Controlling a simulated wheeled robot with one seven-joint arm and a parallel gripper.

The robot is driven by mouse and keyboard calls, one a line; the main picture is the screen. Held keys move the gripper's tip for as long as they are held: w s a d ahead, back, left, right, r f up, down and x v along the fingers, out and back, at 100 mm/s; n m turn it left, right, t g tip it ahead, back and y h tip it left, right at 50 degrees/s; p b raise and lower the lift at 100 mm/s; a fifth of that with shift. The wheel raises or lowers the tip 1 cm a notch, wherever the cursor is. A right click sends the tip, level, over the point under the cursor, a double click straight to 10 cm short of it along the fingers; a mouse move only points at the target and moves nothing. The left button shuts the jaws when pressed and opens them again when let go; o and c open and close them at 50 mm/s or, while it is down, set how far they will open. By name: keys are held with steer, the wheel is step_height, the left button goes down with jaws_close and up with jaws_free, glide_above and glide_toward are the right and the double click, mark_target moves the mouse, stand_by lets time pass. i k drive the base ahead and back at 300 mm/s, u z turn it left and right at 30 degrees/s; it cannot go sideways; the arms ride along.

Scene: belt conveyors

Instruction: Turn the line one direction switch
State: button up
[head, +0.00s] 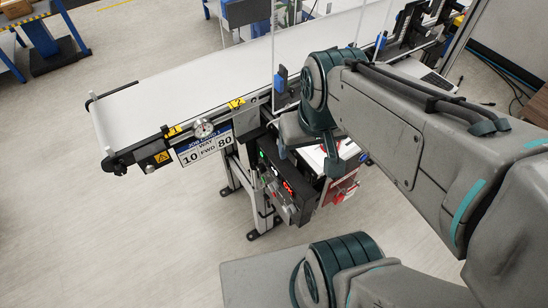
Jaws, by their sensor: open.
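The line one control box (272,176) hangs under the side of the white belt conveyor (190,90). Its front has a red lit display (287,187), a green light and several small knobs or buttons. I cannot tell which of these is the direction switch. My gripper (285,145) is at the end of the folded arm, just above and right of the box in the picture. It appears apart from the controls, and its fingers are small and partly hidden by my wrist.
A red item (340,188) sits right of the box, partly behind my arm. The floor (130,240) at front left is clear.

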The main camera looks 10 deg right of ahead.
mark_target(273, 187)
steer(key=z, duration=0.3)
steer(key=k, duration=0.9)
steer(key=u, duration=0.35)
